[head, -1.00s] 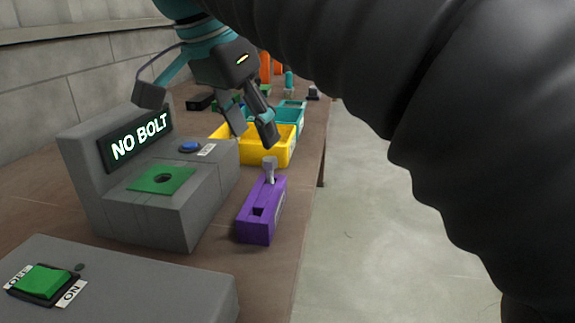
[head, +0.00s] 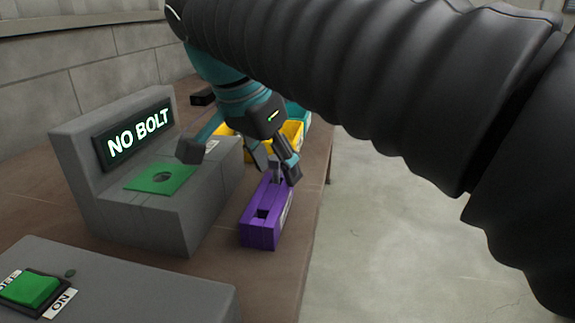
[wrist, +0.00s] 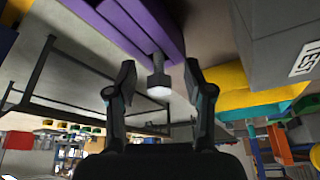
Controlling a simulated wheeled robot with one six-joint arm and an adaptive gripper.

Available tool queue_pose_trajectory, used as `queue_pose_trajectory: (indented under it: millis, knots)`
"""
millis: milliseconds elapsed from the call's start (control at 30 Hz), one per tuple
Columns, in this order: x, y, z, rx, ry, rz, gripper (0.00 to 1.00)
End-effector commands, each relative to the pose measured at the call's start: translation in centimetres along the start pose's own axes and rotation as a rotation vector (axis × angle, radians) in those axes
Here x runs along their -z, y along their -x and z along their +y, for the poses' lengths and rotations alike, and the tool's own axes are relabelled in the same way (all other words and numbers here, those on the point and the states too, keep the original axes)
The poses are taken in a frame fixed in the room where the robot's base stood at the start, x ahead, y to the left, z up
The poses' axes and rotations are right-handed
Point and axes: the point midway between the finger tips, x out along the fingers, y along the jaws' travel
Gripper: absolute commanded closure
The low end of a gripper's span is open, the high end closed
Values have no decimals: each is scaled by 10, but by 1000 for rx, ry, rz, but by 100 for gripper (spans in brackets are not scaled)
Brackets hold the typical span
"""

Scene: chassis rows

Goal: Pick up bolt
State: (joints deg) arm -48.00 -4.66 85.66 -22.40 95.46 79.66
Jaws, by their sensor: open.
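A grey bolt (head: 276,174) stands head up in the far hole of a purple block (head: 262,230) on the brown bench. In the wrist view the bolt (wrist: 158,82) shows its pale head, with its shank running into the purple block (wrist: 130,25). My gripper (head: 275,168) is open, its fingers around the bolt's upper part in the head view. In the wrist view my gripper (wrist: 159,78) has one finger on each side of the bolt, with gaps between. The near hole of the block is empty.
A grey tester (head: 165,215) reading "NO BOLT", with a green plate (head: 160,178), stands left of the block. A yellow bin (head: 291,133) is behind. A grey box with a green switch (head: 30,289) is in front. The floor right of the bench is clear.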

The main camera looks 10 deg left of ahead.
Motion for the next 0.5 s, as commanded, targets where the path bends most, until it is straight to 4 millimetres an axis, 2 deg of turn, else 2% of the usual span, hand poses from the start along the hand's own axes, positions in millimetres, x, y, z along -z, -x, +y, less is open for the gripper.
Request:
queue_pose_trajectory:
  millis: [67,267,300,500]
  knots:
    - [1,0,0,-1,-2,0,48]
    - [1,0,0,-1,-2,0,95]
    - [1,0,0,-1,-2,0,100]
    - [0,0,0,0,-1,0,100]
